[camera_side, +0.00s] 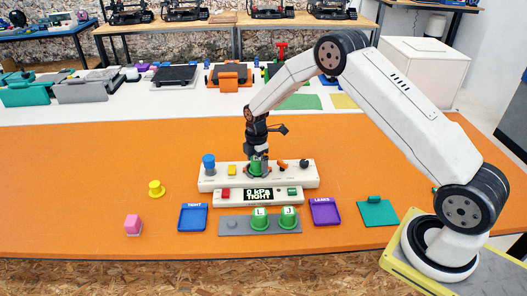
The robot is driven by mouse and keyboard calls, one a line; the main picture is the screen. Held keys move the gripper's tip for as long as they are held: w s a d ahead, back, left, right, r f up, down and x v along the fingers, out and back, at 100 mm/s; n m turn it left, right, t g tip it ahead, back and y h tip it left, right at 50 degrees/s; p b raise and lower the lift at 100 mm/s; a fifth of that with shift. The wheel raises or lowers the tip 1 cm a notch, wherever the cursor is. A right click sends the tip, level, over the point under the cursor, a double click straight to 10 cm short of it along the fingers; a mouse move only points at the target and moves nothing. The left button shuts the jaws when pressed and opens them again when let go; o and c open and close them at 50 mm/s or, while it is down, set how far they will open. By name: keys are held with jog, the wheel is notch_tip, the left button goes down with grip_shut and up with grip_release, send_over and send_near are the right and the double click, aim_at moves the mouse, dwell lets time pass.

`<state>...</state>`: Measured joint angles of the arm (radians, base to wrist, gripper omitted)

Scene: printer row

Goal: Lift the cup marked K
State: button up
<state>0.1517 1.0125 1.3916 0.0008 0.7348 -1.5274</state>
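Two green cups stand on a grey rack (233,230): one marked L (260,220) and one marked J (288,219). A third green cup (258,169) sits on the white test station (306,173) behind them. My gripper (258,157) points down right at this third cup and covers its upper part. Its letter is not readable. The fingers are dark and small, so I cannot tell whether they are closed on the cup or only around it. The display (258,195) in front reads "0 kPa TIGHT".
A blue tray labelled TIGHT (193,230) lies left of the rack. The station carries a blue knob (209,162).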

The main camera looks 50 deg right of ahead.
jog(key=c, duration=1.2)
jog(key=shift+r, duration=0.15)
jog(key=shift+r, duration=0.55)
jog(key=shift+s+a+r, duration=0.3)
jog(key=shift+s+r, duration=1.65)
jog(key=shift+s, duration=0.35)
jog(key=shift+s+a+r, duration=0.3)
jog(key=shift+s+r, duration=1.6)
jog(key=shift+s, duration=0.45)
jog(key=shift+s+a+r, duration=0.3)
jog(key=shift+s+r, duration=1.65)
jog(key=shift+s, duration=0.35)
